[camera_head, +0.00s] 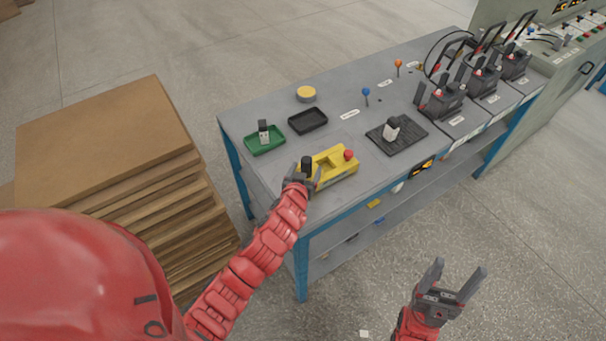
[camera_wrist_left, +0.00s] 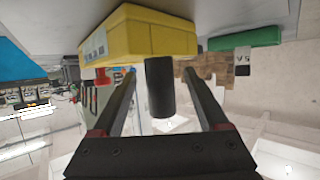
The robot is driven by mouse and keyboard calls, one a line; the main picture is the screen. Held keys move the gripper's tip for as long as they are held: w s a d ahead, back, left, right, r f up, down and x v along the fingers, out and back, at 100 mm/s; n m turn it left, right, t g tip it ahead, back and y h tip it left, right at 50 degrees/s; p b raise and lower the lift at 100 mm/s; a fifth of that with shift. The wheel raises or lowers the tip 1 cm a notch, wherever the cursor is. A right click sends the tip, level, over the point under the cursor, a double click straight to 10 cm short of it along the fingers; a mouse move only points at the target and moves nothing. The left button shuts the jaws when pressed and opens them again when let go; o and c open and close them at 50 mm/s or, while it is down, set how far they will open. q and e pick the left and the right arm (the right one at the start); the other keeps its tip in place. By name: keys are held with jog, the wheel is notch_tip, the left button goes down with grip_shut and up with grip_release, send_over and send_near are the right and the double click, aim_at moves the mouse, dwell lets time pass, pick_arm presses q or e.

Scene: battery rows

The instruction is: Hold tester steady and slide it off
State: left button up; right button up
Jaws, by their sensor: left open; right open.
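The yellow tester (camera_head: 335,166) lies on the grey workbench near its front left edge, with a red knob on its right and a black cylindrical grip at its left end. My left gripper (camera_head: 307,180) is at that left end, beside the black grip. In the left wrist view the tester (camera_wrist_left: 150,36) is close, and the black grip (camera_wrist_left: 160,88) stands between the two open fingers of my left gripper (camera_wrist_left: 163,84), with gaps visible on both sides. My right gripper (camera_head: 460,279) is open and empty, in front of the bench over the floor.
A green tray (camera_head: 250,149) with a small white-and-black item and an empty black tray (camera_head: 294,126) sit behind the tester. A black mat (camera_head: 412,137) holding a white block (camera_head: 391,128) is to its right. Stacked boards (camera_head: 95,135) stand left of the bench.

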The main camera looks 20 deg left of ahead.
pick_arm(q)
jog(key=shift+w+f, duration=0.2)
jog(key=shift+w, duration=0.3)
jog(key=shift+c, duration=0.4)
grip_shut()
dwell(0.8)
